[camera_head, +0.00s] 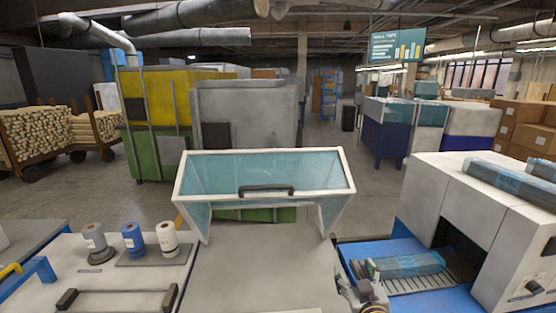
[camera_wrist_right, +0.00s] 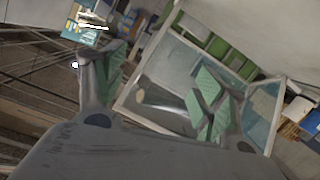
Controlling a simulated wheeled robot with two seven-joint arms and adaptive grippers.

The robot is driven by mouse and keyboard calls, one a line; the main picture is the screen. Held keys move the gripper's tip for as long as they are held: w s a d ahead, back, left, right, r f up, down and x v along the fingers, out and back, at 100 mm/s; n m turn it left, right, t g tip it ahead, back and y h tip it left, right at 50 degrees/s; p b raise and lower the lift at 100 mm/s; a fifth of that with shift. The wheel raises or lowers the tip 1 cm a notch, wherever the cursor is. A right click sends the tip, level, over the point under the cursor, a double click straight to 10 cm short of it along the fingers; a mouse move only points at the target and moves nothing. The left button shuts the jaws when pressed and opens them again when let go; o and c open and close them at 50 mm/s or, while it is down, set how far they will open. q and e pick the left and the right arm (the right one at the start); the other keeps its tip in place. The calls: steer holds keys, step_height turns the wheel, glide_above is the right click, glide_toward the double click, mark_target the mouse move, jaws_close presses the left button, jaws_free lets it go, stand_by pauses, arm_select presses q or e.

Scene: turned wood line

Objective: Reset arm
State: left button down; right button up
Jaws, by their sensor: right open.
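My right gripper (camera_head: 362,275) shows at the bottom of the head view, right of centre. It is beside the front right corner of the grey work surface (camera_head: 255,265), close to the left end of a blue-wrapped bundle (camera_head: 408,265). In the right wrist view, the fingers of my right gripper (camera_wrist_right: 158,88) are spread wide with green pads and nothing between them. The glass hood with its white frame (camera_wrist_right: 150,62) shows behind them. My left gripper is in neither view.
The hood (camera_head: 265,172) with a dark handle stands over the grey surface. The bundle lies on a roller bed before the white machine (camera_head: 455,205). Three spools (camera_head: 133,240) stand at left, near a bar handle (camera_head: 118,300). The front of the grey surface is clear.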

steer(key=s+d+f+g+y, duration=0.1)
steer(key=s+f+g, duration=0.5)
steer(key=s+f, duration=0.4)
steer(key=s+f+g, duration=0.6)
steer(key=s+f, duration=0.2)
steer(key=s, duration=0.5)
step_height(320, 180, down, 37)
steer(key=s+d+g+b, duration=0.1)
steer(key=d+b, duration=0.1)
steer(key=b, duration=0.3)
arm_select(q)
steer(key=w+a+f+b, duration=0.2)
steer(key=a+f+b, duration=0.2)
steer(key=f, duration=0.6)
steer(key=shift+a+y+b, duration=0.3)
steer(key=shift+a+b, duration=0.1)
steer(key=shift+b, duration=0.15)
arm_select(e)
steer(key=s+d+f, duration=0.3)
steer(key=s+f, duration=0.7)
steer(key=f, duration=0.2)
steer(key=s+d+f+g, duration=0.1)
steer(key=s+d+f, duration=0.2)
steer(key=s+f, duration=0.8)
step_height(320, 180, down, 2)
steer(key=shift+s+d+f+h, duration=0.25)
steer(key=shift+s+d+h, duration=0.05)
steer(key=shift+d, duration=0.1)
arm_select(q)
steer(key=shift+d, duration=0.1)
